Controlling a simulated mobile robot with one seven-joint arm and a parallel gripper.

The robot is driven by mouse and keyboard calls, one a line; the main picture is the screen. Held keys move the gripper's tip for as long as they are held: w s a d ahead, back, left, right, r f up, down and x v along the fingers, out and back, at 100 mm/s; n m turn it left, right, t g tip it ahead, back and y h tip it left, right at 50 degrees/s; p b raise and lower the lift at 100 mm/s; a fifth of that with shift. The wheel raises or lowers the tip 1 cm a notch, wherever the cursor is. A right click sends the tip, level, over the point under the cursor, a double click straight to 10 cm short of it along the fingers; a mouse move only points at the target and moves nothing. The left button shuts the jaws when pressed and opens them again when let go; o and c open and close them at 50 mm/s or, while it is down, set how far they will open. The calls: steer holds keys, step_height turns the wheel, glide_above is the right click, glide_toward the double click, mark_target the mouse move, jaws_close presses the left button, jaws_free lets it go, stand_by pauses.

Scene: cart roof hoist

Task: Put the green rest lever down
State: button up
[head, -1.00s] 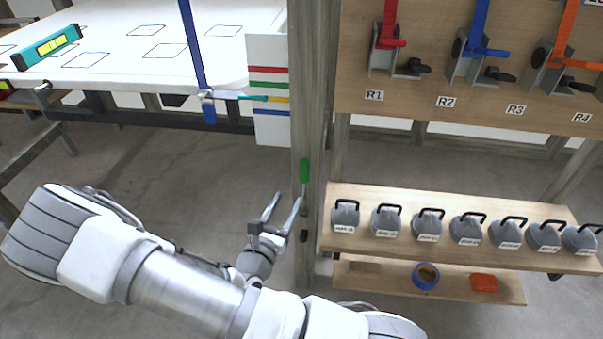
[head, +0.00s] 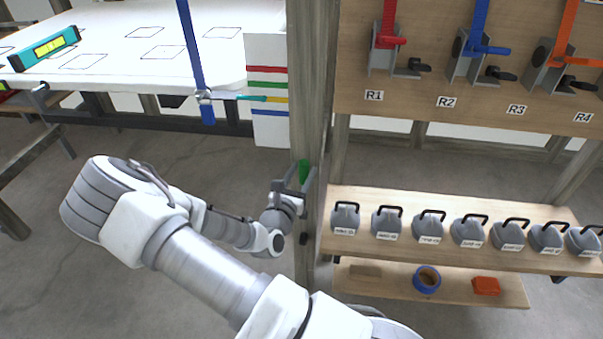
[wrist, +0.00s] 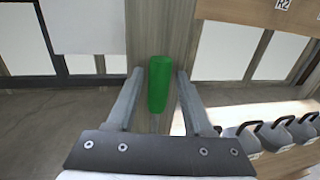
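The green rest lever (head: 303,172) is on the wooden post (head: 304,70), with its green grip pointing up. In the wrist view the green grip (wrist: 159,84) stands upright in front of the post. My gripper (head: 300,178) is at the lever in the head view. In the wrist view my gripper (wrist: 160,78) is open, with one finger on each side of the green grip. Small gaps show between the fingers and the grip. The lower part of the lever is hidden behind my gripper in the head view.
A shelf (head: 450,252) with several grey weights stands right of the post. Above it is a board (head: 460,70) with coloured levers and labels R1 to R4. A white-topped table (head: 110,70) with a level (head: 45,48) is at upper left.

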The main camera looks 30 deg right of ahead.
jaws_close()
stand_by(1.3)
